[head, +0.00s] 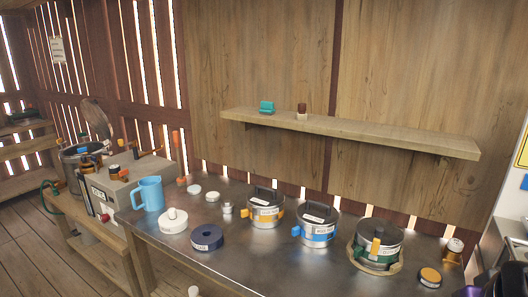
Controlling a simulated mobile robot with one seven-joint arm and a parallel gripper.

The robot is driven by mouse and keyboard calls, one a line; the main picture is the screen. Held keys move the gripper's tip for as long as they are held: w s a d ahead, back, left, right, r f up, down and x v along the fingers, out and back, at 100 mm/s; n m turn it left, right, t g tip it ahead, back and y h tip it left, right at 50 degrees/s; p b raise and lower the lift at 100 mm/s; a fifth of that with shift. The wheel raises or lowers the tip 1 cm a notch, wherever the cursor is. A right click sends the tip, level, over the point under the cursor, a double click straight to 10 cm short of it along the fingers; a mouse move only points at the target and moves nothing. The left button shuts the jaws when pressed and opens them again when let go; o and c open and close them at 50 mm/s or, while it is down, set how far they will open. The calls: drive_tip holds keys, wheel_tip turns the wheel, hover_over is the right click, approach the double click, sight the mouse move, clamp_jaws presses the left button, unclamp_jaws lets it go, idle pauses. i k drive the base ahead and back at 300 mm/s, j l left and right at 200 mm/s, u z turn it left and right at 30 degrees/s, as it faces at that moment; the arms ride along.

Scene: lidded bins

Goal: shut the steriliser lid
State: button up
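The steriliser appears to be the round metal vessel (70,160) on the low wooden bench at the far left. Its round lid (97,118) stands up, tilted open behind the vessel's rim. Orange and dark items show at the vessel's mouth; what they are is too small to tell. No label on the vessel can be read.
A grey box (128,180) with orange-tipped levers stands right of the vessel. A metal table (245,262) holds a blue jug (149,194), a navy ring (207,238) and lidded pots (317,224). A wall shelf (350,131) runs above. Bare floor (30,250) lies at left.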

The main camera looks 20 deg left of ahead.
sight(95, 117)
drive_tip(key=u, duration=2.05)
drive_tip(key=i+j+u, duration=0.2)
drive_tip(key=i+j, duration=0.2)
drive_tip(key=i+j+u, duration=0.15)
drive_tip(key=i+j, duration=0.15)
drive_tip(key=i, duration=0.2)
drive_tip(key=i+j+u, duration=0.2)
drive_tip(key=i, duration=1.45)
drive_tip(key=i+j, duration=0.15)
drive_tip(key=i, duration=2.2)
drive_tip(key=z, duration=0.05)
